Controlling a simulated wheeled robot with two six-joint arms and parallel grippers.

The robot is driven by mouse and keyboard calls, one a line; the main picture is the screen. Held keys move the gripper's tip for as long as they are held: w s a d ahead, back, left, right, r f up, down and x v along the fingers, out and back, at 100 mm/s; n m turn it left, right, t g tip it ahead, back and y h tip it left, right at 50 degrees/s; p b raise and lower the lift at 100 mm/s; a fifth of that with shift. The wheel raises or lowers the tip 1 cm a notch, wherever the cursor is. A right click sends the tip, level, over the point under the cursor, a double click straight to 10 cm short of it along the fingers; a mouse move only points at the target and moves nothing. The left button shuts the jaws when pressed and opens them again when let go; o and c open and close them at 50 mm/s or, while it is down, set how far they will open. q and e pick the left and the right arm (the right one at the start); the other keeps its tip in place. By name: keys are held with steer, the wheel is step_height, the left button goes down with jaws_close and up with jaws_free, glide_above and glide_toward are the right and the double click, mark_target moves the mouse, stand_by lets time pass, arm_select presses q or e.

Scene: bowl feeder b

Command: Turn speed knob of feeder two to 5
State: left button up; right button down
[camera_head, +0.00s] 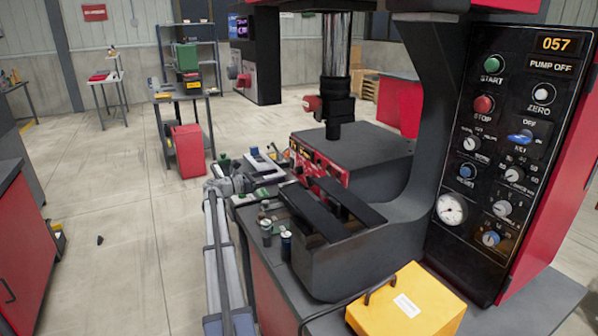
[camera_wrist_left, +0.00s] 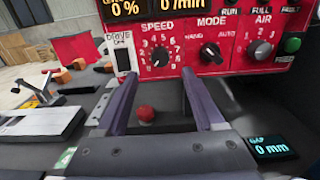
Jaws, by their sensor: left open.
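A red feeder control panel (camera_wrist_left: 180,35) fills the top of the left wrist view. It carries a black SPEED knob (camera_wrist_left: 160,57) inside a numbered dial, with the MODE knob (camera_wrist_left: 212,53) and AIR knob (camera_wrist_left: 260,50) to its right. The displays above read 0 % and 0 /min. The SPEED knob's exact pointer setting is too small to tell. My left gripper (camera_wrist_left: 150,85) is open and empty, its two purple fingers apart below the SPEED knob and not around it. In the head view my left gripper (camera_head: 237,183) is left of the red panel (camera_head: 322,172). No feeder number is readable.
A red ball-like part (camera_wrist_left: 146,114) shows between the fingers, lower down. A GAP 0 mm display (camera_wrist_left: 270,147) is at lower right. In the head view, a black press panel (camera_head: 500,150) stands at right and a yellow box (camera_head: 405,302) lies in front.

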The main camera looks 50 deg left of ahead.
mark_target(296, 171)
arm_select(q)
steer(key=shift+x, duration=3.85)
jaws_close()
